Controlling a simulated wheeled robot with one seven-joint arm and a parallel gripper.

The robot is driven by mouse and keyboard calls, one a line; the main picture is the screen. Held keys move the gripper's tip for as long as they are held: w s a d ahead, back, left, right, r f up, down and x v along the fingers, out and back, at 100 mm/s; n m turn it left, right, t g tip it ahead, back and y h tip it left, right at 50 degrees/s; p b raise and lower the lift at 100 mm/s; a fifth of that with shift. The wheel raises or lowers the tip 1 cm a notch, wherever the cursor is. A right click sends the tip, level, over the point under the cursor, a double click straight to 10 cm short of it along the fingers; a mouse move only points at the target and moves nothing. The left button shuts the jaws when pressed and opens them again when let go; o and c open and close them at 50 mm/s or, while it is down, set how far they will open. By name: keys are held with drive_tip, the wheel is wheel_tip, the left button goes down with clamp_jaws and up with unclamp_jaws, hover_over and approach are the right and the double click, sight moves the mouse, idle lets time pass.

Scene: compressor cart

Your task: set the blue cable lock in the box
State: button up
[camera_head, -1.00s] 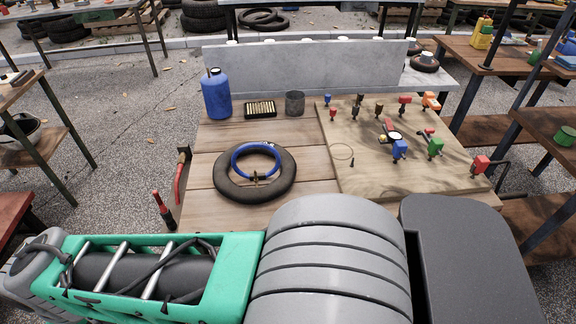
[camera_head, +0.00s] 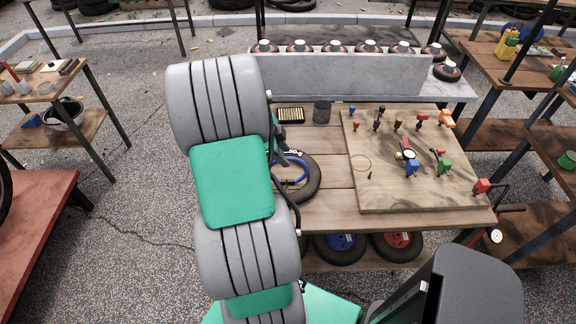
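The blue cable lock (camera_head: 304,166) lies as a loop on a black tyre (camera_head: 313,184) on the left side of the wooden table (camera_head: 325,208). My raised grey and green arm covers the left part of both, so only their right side shows. My gripper cannot be made out in this view, and whether it is open or shut does not show. A small dark tray of brass-coloured pieces (camera_head: 290,115) stands behind the tyre. I cannot identify a box for the lock in this view.
A dark grey can (camera_head: 321,112) stands behind the tyre. A wooden board (camera_head: 420,195) with several coloured fittings fills the table's right side. A grey upright panel (camera_head: 345,77) closes the back. Wheels hang below the front edge. A red bench (camera_head: 35,215) stands at left.

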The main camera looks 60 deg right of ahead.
drive_tip(key=p+x, duration=0.2)
drive_tip(key=x, duration=0.4)
drive_tip(key=shift+w+a+f, duration=0.1)
drive_tip(key=shift+f, duration=0.05)
clamp_jaws()
idle(1.1)
